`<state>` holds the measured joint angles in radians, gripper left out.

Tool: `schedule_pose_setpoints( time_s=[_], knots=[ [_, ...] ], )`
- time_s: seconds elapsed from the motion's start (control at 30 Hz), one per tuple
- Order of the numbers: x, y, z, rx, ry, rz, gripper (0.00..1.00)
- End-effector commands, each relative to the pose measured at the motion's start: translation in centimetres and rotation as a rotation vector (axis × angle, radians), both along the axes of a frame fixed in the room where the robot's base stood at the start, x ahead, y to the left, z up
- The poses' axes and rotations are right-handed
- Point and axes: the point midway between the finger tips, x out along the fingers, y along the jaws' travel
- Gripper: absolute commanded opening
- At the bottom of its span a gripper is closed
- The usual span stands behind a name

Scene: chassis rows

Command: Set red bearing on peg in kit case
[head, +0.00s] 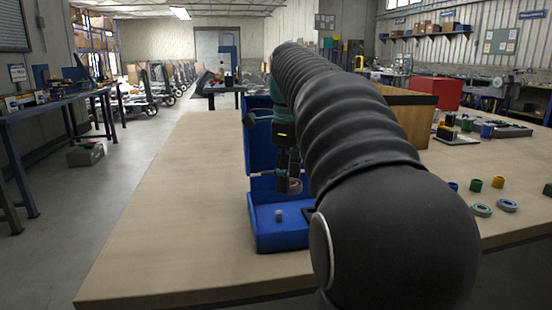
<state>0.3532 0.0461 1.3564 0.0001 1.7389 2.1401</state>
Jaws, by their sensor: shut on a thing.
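The blue kit case (258,243) stands open on the table, its lid (258,150) raised at the back. A short light grey peg (279,215) stands up from the case floor near the front. My gripper (290,187) points down over the rear part of the case and is shut on the red bearing (296,187), a small ring with a reddish edge. The bearing is apart from the peg, behind it and slightly to the right in the picture. My arm hides the right side of the case.
The wooden table (165,225) is clear to the left of the case. A wooden box (408,115) stands behind my arm.

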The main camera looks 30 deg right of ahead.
Motion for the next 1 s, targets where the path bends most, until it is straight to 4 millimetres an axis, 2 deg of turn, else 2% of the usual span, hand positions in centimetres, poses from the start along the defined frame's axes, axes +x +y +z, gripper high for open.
schedule_pose_setpoints(
  time_s=[0.03,0.1,0.23,0.57,0.87,1.0],
  knots=[
    [1.4,0.1,0.5,0.0,0.003,0.018,0.14],
    [2.8,0.3,0.3,0.0,0.001,0.035,0.14],
    [4.1,0.4,-0.1,-0.001,-0.001,0.05,0.14],
    [4.2,0.5,-1.9,-0.001,-0.001,0.053,0.14],
    [4.2,0.5,-5.3,0.0,-0.001,0.053,0.14],
    [4.2,0.5,-6.1,-0.001,-0.002,0.054,0.14]
  ],
)
